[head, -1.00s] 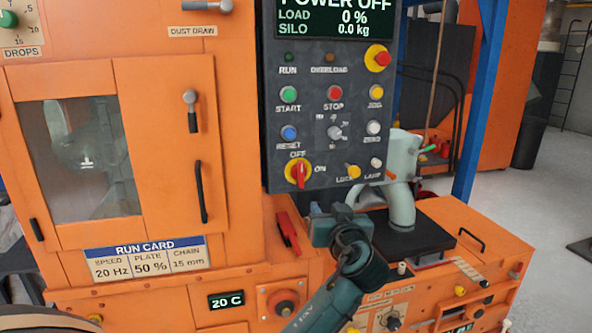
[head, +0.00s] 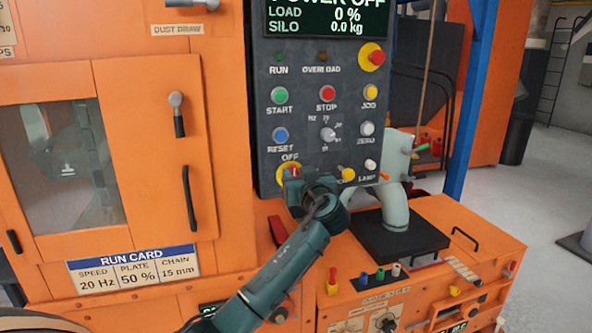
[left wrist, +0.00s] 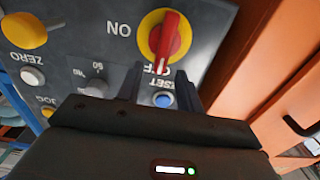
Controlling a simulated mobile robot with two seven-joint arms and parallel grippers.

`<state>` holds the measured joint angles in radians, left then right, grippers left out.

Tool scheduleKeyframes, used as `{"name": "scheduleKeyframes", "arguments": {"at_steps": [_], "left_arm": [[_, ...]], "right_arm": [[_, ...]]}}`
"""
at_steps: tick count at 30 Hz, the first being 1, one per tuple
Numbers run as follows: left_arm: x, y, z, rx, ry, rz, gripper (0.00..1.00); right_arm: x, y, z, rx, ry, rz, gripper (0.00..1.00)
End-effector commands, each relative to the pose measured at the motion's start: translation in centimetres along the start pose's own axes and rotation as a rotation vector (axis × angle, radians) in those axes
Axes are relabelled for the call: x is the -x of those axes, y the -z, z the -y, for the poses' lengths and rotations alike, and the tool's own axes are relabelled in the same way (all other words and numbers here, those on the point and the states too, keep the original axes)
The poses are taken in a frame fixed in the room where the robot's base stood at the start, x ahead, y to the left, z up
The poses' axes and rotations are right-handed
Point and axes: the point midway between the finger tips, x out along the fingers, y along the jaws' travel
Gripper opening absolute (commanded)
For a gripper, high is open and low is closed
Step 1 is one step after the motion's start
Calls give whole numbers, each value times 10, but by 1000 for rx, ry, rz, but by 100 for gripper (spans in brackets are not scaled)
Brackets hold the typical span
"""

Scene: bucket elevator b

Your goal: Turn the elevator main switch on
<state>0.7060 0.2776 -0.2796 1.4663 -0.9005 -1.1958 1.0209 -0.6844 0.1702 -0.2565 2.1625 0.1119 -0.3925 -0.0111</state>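The main switch (head: 289,166) is a red handle on a yellow disc, low on the dark control panel (head: 268,110). In the head view it is mostly hidden behind my left gripper (head: 293,180). The left wrist view shows the switch (left wrist: 165,37) clearly, its red handle pointing at the OFF label, with the ON label to one side. My left gripper's two fingers (left wrist: 160,80) are apart with nothing between them, just in front of the switch. I cannot tell whether they touch it. The display (head: 325,18) reads POWER OFF. My right gripper is not in view.
Close to the switch are a yellow knob (head: 348,174), the blue RESET button (head: 280,135) and the white LAMP button (head: 370,165). An orange cabinet with a door handle (head: 189,200) is on the left.

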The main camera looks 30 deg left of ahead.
Motion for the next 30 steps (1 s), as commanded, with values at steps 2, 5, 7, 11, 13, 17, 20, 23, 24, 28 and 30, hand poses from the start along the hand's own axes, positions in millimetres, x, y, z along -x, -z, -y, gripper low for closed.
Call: {"name": "scheduleKeyframes", "arguments": {"at_steps": [2,5,7,11,13,17,20,23,24,28,30], "left_arm": [[-9,1,0,-3,0,0,36],[-15,0,0,0,0,0,36],[-17,0,0,0,0,0,36],[-18,0,0,0,-1,1,36],[-18,0,0,0,-1,0,36],[-18,0,0,-1,-1,0,30],[-17,0,0,-1,-1,0,22],[-17,0,0,-1,-1,0,13],[-17,0,0,-1,-1,0,10],[-17,-1,0,-1,-1,1,0],[-17,-1,0,-1,-1,1,0]], "right_arm": [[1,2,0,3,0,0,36],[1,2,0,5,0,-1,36],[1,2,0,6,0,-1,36],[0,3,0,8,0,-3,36],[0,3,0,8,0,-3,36],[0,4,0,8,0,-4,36],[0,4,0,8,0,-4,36],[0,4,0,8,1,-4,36],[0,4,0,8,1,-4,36],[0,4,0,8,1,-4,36],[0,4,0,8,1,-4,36]]}}
